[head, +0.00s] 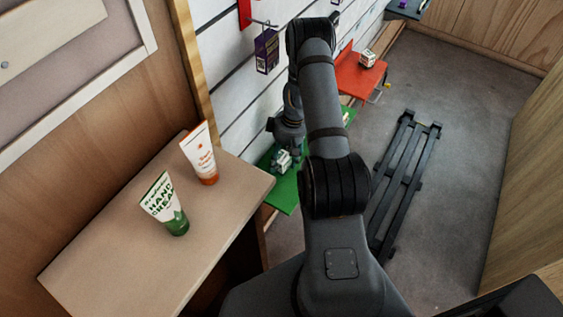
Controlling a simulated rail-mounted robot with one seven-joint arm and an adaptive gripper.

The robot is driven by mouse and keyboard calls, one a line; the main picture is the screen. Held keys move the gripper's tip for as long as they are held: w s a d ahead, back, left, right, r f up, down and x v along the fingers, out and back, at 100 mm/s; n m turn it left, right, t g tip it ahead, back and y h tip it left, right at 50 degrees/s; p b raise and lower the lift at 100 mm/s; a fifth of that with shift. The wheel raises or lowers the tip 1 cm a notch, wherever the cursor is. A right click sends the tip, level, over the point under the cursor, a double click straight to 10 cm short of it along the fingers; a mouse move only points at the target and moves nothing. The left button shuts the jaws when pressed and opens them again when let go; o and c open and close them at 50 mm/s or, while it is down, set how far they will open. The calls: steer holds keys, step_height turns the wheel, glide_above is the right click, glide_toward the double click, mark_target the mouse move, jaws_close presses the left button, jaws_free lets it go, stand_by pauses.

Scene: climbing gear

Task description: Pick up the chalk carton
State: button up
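A small white and green carton (283,161) is on the green shelf, right below my gripper (288,150). Another small white carton (368,58) with dark markings stands on the red shelf further back. I cannot read either label, so I cannot tell which one is the chalk carton. My gripper points down over the green shelf, at or just above the nearer carton. Its fingertips are small and dark here, and I cannot tell whether they touch the carton or how far apart they are.
The green shelf (284,195) and red shelf (355,78) jut from the white slatted wall. A purple box (267,52) hangs on a peg. Two tubes, one orange and white (201,155), one green and white (165,205), stand on a wooden counter (110,245). A dark slatted rack (402,180) lies on the floor.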

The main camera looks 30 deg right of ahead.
jaws_close()
stand_by(0.5)
